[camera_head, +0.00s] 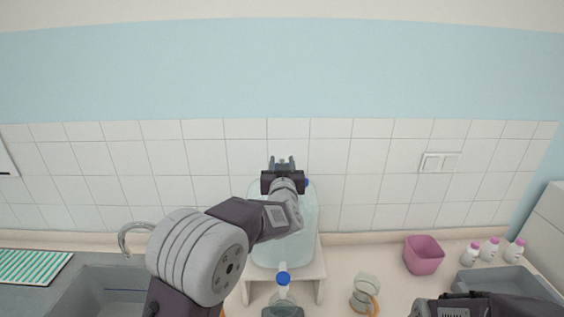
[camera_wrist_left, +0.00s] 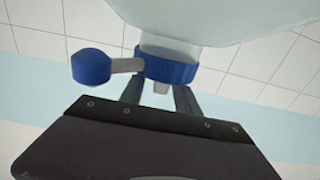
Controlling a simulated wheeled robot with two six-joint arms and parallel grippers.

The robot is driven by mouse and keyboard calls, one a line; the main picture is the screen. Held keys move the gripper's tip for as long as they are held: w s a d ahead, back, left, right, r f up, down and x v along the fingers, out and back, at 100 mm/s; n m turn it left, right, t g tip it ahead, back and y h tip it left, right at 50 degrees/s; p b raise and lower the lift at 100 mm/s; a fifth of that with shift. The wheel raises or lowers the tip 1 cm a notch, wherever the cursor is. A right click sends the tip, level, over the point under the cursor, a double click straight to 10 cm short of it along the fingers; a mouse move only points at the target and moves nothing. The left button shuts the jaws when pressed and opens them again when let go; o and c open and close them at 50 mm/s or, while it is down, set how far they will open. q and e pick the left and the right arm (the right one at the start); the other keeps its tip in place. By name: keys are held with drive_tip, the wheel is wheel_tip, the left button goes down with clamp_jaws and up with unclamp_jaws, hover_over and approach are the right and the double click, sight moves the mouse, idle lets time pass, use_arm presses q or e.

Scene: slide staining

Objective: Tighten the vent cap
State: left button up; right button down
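A large translucent carboy (camera_head: 305,235) stands on a white stand (camera_head: 312,272) by the wall. In the left wrist view its neck carries a blue cap (camera_wrist_left: 168,68) with a small pale nub and a side tube ending in a blue knob (camera_wrist_left: 91,66). A bit of blue (camera_head: 307,183) shows beside my gripper in the head view. I cannot tell which part is the vent cap. My left gripper (camera_head: 282,163) is at the carboy's top, fingers apart; the fingertips are partly hidden behind the blue cap, contact unclear. My right gripper (camera_head: 480,306) is cut off at the lower right, fingers unclear.
A glass jug (camera_head: 365,295), a pink tub (camera_head: 424,255) and white bottles with pink caps (camera_head: 490,250) stand to the right. A sink (camera_head: 90,290) and tap (camera_head: 135,230) are at left.

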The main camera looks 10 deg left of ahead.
use_arm(q)
drive_tip(key=shift+w+f, duration=0.15)
drive_tip(key=shift+w, duration=0.05)
clamp_jaws()
idle(1.1)
